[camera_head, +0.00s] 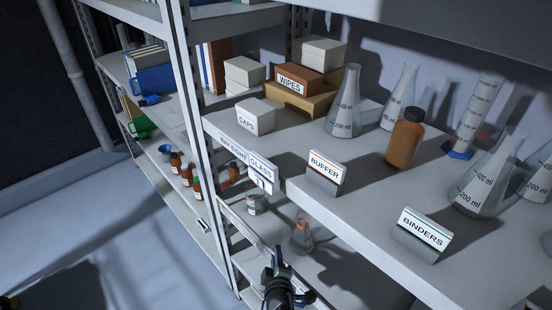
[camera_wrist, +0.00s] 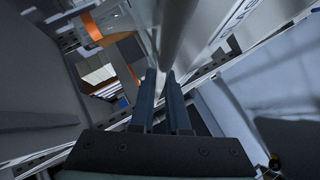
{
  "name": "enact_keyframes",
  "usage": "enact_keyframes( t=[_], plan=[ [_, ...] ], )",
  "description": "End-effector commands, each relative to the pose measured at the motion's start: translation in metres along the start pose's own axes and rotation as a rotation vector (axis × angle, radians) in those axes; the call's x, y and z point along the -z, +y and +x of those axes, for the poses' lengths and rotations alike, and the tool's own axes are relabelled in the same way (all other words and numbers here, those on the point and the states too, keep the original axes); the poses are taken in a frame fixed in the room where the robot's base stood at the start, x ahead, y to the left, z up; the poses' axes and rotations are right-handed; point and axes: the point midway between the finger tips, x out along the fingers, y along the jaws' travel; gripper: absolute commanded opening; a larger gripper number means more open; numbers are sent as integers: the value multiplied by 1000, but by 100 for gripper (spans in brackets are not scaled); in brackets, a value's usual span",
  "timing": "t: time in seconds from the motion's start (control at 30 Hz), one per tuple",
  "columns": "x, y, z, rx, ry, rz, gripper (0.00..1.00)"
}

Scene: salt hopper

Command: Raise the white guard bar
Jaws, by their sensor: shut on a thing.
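The white guard bar (camera_head: 243,225) runs along the front of the lower shelf in the head view, below the shelf with the labels. In the wrist view the bar (camera_wrist: 183,32) comes down from the top to my fingertips. My gripper (camera_head: 277,258) is at the bar's near end in the head view. In the wrist view the two dark fingers of my gripper (camera_wrist: 166,82) are shut on the bar. The fingers hide the part of the bar between them.
Behind the bar stand a small jar (camera_head: 255,204) and a clear flask with an orange band (camera_head: 301,236). The shelf above holds a BUFFER sign (camera_head: 325,168), a BINDERS sign (camera_head: 424,234), a brown bottle (camera_head: 404,139) and several flasks. Open floor (camera_head: 70,220) lies at the left.

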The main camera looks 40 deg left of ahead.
Motion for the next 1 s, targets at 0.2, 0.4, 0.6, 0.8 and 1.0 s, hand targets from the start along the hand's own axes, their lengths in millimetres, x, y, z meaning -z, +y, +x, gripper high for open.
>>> enact_keyframes(
  t=[0.2,0.4,0.6,0.8,1.0],
  plan=[
    [0,4,1,-7,-1,0,44],
    [0,2,0,-4,-1,0,44],
    [-1,4,-8,-2,-3,1,44],
    [0,7,-38,-3,-5,3,44],
    [1,8,-76,-3,-6,6,44]
  ],
)
